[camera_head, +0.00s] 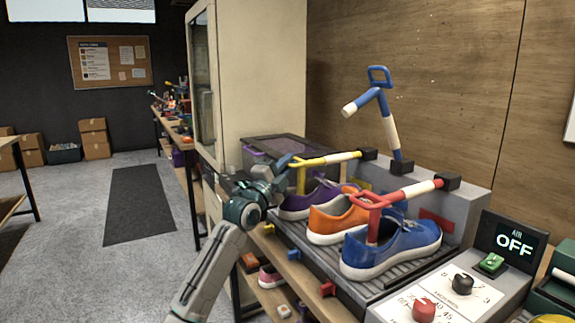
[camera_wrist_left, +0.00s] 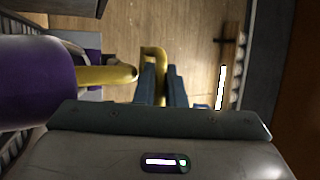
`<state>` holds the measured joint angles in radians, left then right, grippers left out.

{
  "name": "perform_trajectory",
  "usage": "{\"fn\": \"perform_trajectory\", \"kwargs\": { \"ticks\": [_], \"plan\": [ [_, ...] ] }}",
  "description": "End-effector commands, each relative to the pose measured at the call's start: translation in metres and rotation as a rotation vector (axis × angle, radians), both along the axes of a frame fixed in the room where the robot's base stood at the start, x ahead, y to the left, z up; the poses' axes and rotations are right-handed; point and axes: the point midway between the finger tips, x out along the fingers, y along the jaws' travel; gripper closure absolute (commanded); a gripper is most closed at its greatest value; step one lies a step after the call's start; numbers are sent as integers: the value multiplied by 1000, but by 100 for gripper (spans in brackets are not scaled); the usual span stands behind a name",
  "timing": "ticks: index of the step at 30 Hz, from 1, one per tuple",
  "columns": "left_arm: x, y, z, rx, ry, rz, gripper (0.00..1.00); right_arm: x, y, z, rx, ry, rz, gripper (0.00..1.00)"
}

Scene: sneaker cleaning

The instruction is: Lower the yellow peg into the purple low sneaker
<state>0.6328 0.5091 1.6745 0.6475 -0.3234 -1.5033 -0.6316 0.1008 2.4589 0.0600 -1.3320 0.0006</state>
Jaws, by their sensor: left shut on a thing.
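The purple low sneaker (camera_head: 296,207) stands at the far end of the row on the grey rack. The yellow peg (camera_head: 318,159) is a hinged arm lying nearly level above it, with a short leg pointing down at the sneaker's opening. The leg's lower end is hidden, so I cannot tell how deep it sits. My left gripper (camera_head: 287,164) is shut on the handle at the peg's free end. The left wrist view shows the fingers (camera_wrist_left: 160,82) around the yellow handle (camera_wrist_left: 152,52), with a large purple shape at left. My right gripper is out of view.
The orange sneaker (camera_head: 327,225) stands next to the purple one, under the raised blue peg (camera_head: 386,110). The red peg (camera_head: 385,198) is down in the blue sneaker (camera_head: 395,252). A control panel (camera_head: 455,291) and an AIR OFF display (camera_head: 513,243) stand at right.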

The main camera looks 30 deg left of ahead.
Motion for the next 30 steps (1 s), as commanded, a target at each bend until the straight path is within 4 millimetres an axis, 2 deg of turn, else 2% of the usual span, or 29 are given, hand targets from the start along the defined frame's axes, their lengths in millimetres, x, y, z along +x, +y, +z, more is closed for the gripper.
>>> {"fn": "perform_trajectory", "kwargs": {
  "ticks": [1,3,4,5,22,26,30],
  "plan": [
    [1,0,-11,2,19,0,100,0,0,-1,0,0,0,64],
    [1,-1,-11,2,19,0,100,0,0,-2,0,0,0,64],
    [2,-1,-11,1,19,0,86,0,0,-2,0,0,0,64],
    [1,-1,-11,1,19,0,82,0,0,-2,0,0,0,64],
    [-3,0,-8,-1,11,0,82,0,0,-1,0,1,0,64],
    [-16,2,-14,3,12,1,82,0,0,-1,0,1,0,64],
    [-38,4,-24,4,13,1,82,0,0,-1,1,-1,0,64]
  ]
}}
